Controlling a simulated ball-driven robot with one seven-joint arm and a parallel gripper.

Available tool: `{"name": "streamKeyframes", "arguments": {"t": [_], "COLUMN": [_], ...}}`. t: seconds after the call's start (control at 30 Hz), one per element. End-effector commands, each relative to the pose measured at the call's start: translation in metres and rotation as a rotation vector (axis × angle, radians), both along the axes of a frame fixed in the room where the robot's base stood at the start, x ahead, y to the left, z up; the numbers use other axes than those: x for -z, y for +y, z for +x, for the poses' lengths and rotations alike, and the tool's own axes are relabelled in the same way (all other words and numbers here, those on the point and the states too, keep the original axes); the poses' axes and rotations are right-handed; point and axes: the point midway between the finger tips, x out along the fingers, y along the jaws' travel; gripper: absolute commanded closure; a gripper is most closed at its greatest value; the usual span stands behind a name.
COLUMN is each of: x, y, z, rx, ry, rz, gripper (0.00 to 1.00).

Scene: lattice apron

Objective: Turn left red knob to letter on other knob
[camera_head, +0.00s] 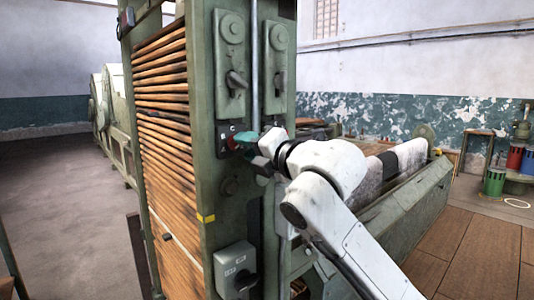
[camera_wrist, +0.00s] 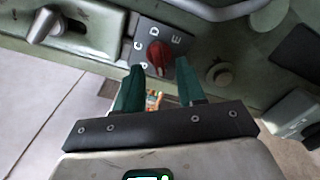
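A red knob (camera_wrist: 160,55) sits on a dark plate (camera_wrist: 138,50) in the wrist view. White letters including C, D and E ring it; which letter it points at is unclear. In the head view the left red knob (camera_head: 231,143) shows at the left column of the green machine post, partly covered by my gripper. My gripper (camera_head: 246,138) has teal fingers and reaches to this knob from the right. In the wrist view my gripper (camera_wrist: 160,66) is open, with one fingertip on each side of the knob's near edge; contact cannot be told. The other knob is not clearly visible, and its letter cannot be read.
Two levers stand above the knob plates, the left lever (camera_head: 236,81) and the right lever (camera_head: 279,78). A round cap (camera_head: 230,187) and a grey switch box (camera_head: 236,268) lie below. Wooden slats (camera_head: 165,125) fill the post's left side. Floor at far left is open.

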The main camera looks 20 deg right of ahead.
Motion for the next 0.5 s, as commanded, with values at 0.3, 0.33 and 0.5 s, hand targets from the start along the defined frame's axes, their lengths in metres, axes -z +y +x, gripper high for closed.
{"name": "streamKeyframes", "arguments": {"t": [0.3, 0.33, 0.5], "x": [0.001, 0.001, 0.001], "y": [-0.019, -0.021, -0.026], "z": [-0.058, -0.063, -0.079], "rx": [0.000, 0.001, 0.000], "ry": [-0.001, 0.000, 0.000], "rz": [0.001, 0.000, 0.000], "gripper": [0.61, 0.61, 0.61]}}
